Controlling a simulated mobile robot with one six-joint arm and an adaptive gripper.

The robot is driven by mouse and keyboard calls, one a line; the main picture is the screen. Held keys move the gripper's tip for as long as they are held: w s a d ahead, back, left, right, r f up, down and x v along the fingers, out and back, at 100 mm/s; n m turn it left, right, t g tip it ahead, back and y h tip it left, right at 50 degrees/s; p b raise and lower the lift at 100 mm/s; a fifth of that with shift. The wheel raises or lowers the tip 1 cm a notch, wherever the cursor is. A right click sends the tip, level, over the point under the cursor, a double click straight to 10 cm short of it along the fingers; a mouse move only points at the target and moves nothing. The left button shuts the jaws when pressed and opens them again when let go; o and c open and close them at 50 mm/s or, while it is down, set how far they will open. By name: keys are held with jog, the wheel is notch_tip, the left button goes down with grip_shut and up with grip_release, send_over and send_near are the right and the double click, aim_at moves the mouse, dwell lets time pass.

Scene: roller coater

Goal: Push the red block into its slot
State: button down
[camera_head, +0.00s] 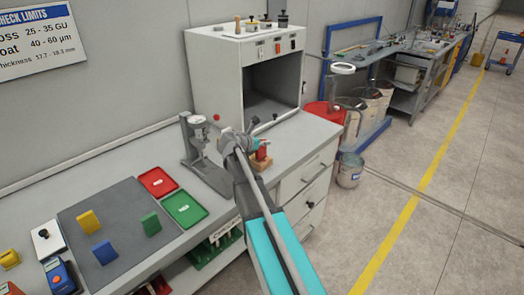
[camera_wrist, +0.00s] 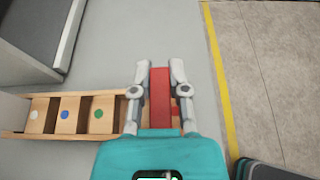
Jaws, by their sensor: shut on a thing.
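The red block (camera_wrist: 160,95) is upright between the two fingers of my gripper (camera_wrist: 160,68) in the wrist view. The fingers are closed against its sides. Below it is a wooden rack (camera_wrist: 82,128) with compartments marked by white, blue and green dots; a bit of red shows at its right end beside the block. In the head view the red block (camera_head: 263,149) shows at my gripper (camera_head: 256,148), above the small wooden rack (camera_head: 260,164) on the bench. The block's lower end is hidden, so I cannot tell how deep it sits in the slot.
A white cabinet (camera_head: 222,75) with an open front stands behind the rack. A grey stand (camera_head: 198,150) is to the left. Yellow and green blocks stand on a dark mat (camera_head: 120,222), with red and green trays (camera_head: 184,208) beside it. The bench edge is close on the right.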

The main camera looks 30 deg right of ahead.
aim_at(264, 148)
jog(key=shift+w+d+f+b, duration=0.15)
jog(key=shift+w+f+b, duration=0.15)
jog(key=shift+f, duration=0.15)
notch_tip(264, 148, down, 3)
jog(key=b, duration=0.3)
jog(key=shift+r, duration=0.1)
jog(key=c, duration=0.6)
grip_release()
jog(key=shift+c, duration=0.2)
jog(key=p+v, duration=0.4)
jog(key=v, duration=0.8)
jog(key=shift+p, duration=0.4)
